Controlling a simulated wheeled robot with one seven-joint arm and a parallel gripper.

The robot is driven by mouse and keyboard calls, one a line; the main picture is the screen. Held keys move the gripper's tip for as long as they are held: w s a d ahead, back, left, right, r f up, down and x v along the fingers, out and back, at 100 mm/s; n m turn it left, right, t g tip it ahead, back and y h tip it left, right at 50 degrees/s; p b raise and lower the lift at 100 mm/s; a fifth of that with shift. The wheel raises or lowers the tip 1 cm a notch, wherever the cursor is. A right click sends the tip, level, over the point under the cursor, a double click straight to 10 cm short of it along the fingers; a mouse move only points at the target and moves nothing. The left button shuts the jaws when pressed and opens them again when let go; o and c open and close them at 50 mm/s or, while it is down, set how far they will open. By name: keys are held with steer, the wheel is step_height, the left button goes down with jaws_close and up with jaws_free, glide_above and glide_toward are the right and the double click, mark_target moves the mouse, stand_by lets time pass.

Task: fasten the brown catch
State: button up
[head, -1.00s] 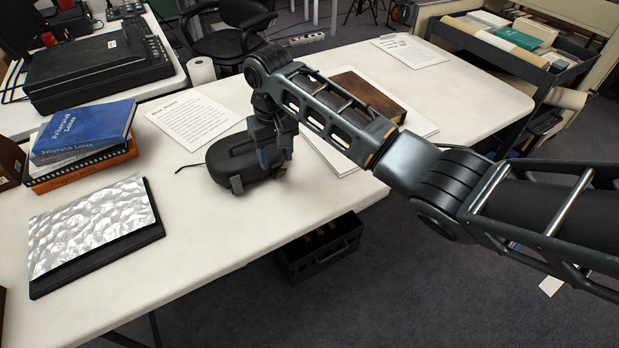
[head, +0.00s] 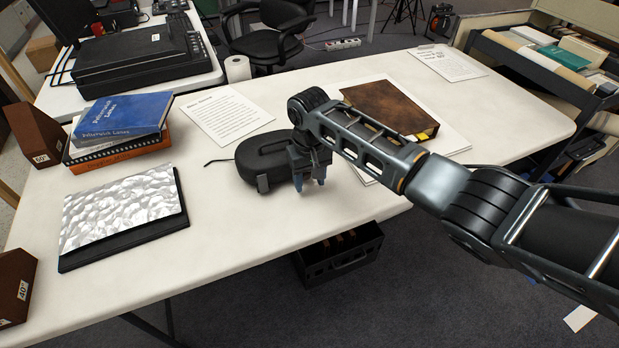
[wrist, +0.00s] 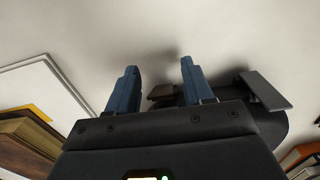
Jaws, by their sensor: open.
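A black oval case (head: 262,158) lies shut-looking on the white table, with a grey catch (head: 262,184) on its front side. The grey catch also shows right of my fingers in the wrist view (wrist: 266,90). The brown catch (wrist: 162,92) shows in the wrist view as a small dark brown flap, standing out from the case between my fingers and close to the right one. My gripper hides it in the head view. My gripper (head: 309,182) is open and empty, pointing down at the right front of the case. Whether it touches the brown catch I cannot tell.
A brown book (head: 385,106) on white sheets lies right of the case, behind my arm. A printed page (head: 222,116) lies behind the case. Stacked books (head: 122,118) and a silvery sheet on a black folder (head: 120,210) are at left. The table front is clear.

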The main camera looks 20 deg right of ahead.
steer(key=shift+c, duration=0.4)
jaws_close()
steer(key=shift+w+g+b, duration=0.4)
steer(key=shift+g+b, duration=0.5)
steer(key=shift+b, duration=0.3)
steer(key=shift+r+g+b, duration=0.25)
steer(key=shift+g+b, duration=0.35)
steer(key=shift+b, duration=0.15)
steer(key=shift+o, duration=0.4)
jaws_free()
steer(key=shift+r, duration=0.1)
steer(key=shift+w+r, duration=0.1)
